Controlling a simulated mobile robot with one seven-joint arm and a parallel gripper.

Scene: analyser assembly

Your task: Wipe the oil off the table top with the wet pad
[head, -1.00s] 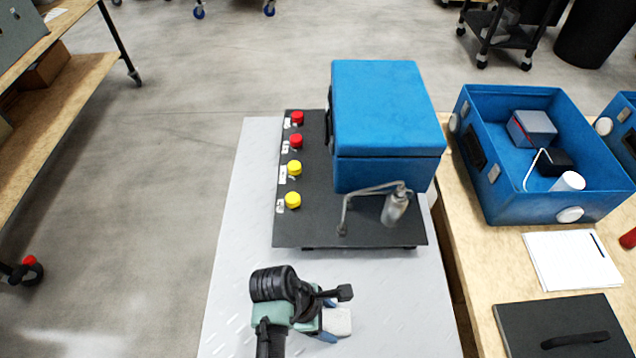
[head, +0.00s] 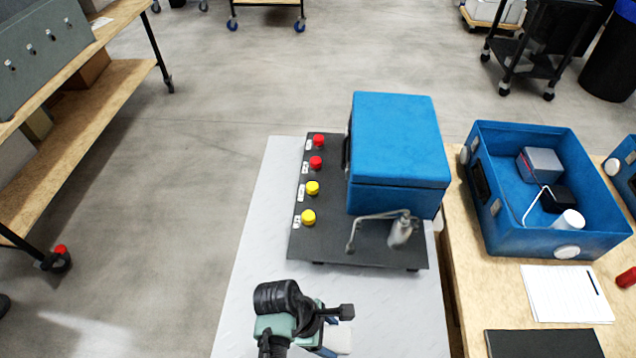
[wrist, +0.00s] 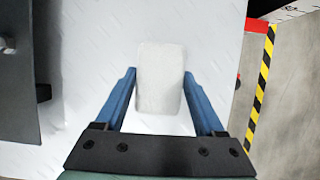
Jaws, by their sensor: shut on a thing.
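The pale pad (wrist: 160,95) is a small rounded whitish block, held between the two blue fingers of my gripper (wrist: 159,73). In the head view the pad (head: 338,341) shows at the gripper's right side, low over the front part of the table. I cannot tell whether it touches the surface. The pale grey table top (head: 268,225) shows faint light streaks; I cannot make out a clear oil patch. My gripper (head: 333,337) partly hides the table's front area in the head view.
A dark plate (head: 335,246) with red and yellow buttons, a blue box (head: 398,135) and a small metal bottle (head: 400,232) stands behind my gripper. A wooden bench (head: 475,300) with an open blue bin (head: 530,238) is at right. The table's left strip is clear.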

